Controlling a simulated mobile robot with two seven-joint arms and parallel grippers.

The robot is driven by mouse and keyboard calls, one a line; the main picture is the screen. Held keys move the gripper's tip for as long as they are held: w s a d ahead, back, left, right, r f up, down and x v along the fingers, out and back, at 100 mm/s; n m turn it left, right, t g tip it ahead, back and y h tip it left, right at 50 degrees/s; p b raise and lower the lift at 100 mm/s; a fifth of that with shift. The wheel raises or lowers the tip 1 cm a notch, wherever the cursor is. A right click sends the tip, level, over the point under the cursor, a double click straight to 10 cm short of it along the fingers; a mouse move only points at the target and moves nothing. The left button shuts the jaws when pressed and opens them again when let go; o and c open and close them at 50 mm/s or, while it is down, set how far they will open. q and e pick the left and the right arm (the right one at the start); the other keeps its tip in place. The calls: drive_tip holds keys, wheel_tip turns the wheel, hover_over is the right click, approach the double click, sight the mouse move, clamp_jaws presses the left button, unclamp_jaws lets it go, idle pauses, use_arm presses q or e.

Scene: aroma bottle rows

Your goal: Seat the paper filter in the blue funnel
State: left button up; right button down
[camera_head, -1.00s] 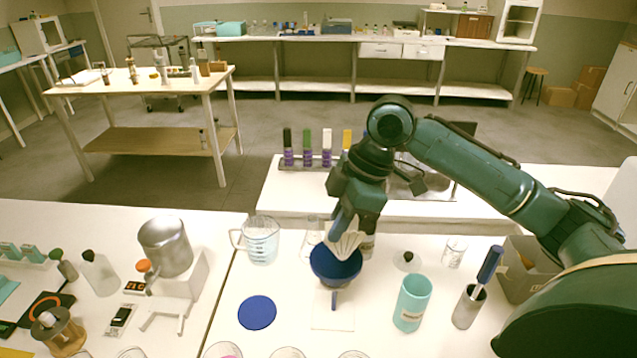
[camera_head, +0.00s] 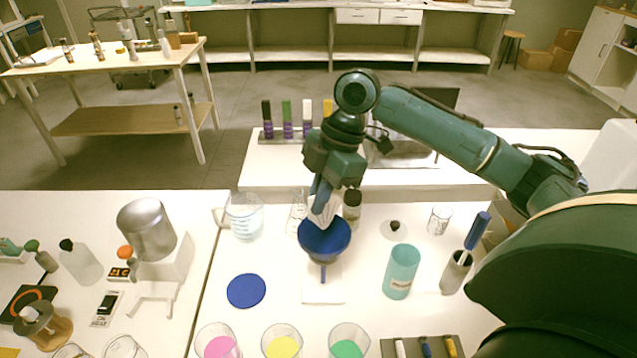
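The blue funnel (camera_head: 325,243) stands upright with its mouth up and its stem pointing down over a small white square base (camera_head: 325,290). The white pleated paper filter (camera_head: 322,214) is at the back of the funnel's mouth, its lower part at or inside the rim. How deep it sits is not clear. My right gripper (camera_head: 321,203) comes down from above and behind the funnel. Its fingers are at the filter's upper part and appear shut on it. The fingertips are partly hidden by the filter. My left gripper is not in view.
A glass beaker (camera_head: 244,217) and a flask (camera_head: 297,212) stand left of the funnel, a brown-glass bottle (camera_head: 352,208) behind right. A blue disc (camera_head: 246,291) lies front left, a teal cup (camera_head: 400,271) stands right. Beakers with pink, yellow and green (camera_head: 347,342) contents line the front.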

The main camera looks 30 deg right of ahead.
sight(318, 224)
wheel_tip(318, 224, down, 4)
drive_tip(key=shift+r+b, duration=0.1)
drive_tip(key=shift+b, duration=0.6)
wheel_tip(318, 224, down, 2)
drive_tip(key=b, duration=0.2)
drive_tip(key=shift+b, duration=0.35)
drive_tip(key=shift+f+b, duration=0.45)
drive_tip(key=shift+f, duration=0.1)
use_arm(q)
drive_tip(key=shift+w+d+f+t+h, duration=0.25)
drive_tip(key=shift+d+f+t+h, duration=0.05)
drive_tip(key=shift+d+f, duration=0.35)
use_arm(e)
drive_tip(key=shift+f, duration=0.75)
drive_tip(key=c, duration=1.6)
unclamp_jaws()
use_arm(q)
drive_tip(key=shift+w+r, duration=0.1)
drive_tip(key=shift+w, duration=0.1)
use_arm(e)
drive_tip(key=shift+o, duration=0.2)
